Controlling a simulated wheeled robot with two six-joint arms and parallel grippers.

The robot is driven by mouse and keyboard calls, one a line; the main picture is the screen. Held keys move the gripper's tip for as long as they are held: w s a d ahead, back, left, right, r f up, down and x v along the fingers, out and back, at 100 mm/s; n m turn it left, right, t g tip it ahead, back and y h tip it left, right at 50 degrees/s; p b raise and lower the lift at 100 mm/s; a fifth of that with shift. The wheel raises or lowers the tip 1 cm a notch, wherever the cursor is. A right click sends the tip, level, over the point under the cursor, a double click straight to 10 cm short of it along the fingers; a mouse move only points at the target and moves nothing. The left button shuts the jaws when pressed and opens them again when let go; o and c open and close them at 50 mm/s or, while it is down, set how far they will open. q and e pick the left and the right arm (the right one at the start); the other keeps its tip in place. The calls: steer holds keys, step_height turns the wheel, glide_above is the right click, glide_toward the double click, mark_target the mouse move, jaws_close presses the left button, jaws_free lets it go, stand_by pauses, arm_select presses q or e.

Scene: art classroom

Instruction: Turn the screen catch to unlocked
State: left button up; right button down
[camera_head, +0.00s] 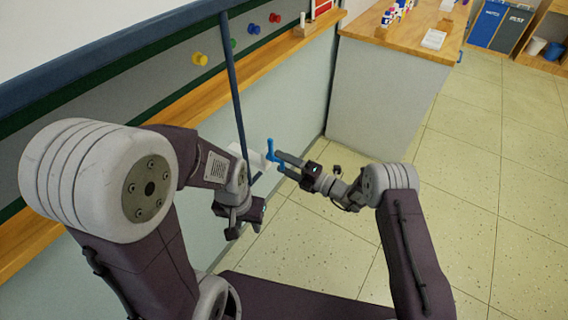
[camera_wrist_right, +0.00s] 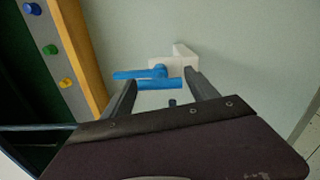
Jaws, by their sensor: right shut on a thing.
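The screen catch is a bright blue handle (camera_head: 271,152) on a white block (camera_wrist_right: 184,55) fixed to the pale wall. In the right wrist view the blue handle (camera_wrist_right: 140,74) shows two blue bars, one above the other. My right gripper (camera_head: 279,161) is shut on the blue handle; in the right wrist view its two fingers (camera_wrist_right: 163,91) stand on either side of the lower bar. Part of the white block is hidden behind the handle. My left gripper (camera_head: 244,231) hangs lower and to the left, with its fingers apart and empty, away from the catch.
A dark blue rod (camera_head: 234,85) runs down in front of the wall, close to the catch. A wooden ledge (camera_head: 180,104) and a board with coloured knobs (camera_head: 201,58) lie above left. A wood-topped counter (camera_head: 385,45) stands behind. Open tiled floor (camera_head: 480,200) lies to the right.

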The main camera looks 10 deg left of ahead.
steer(key=shift+f, duration=0.1)
steer(key=shift+c, duration=2.1)
jaws_free()
steer(key=shift+d, duration=0.1)
steer(key=p+v, duration=0.2)
steer(key=v, duration=0.7)
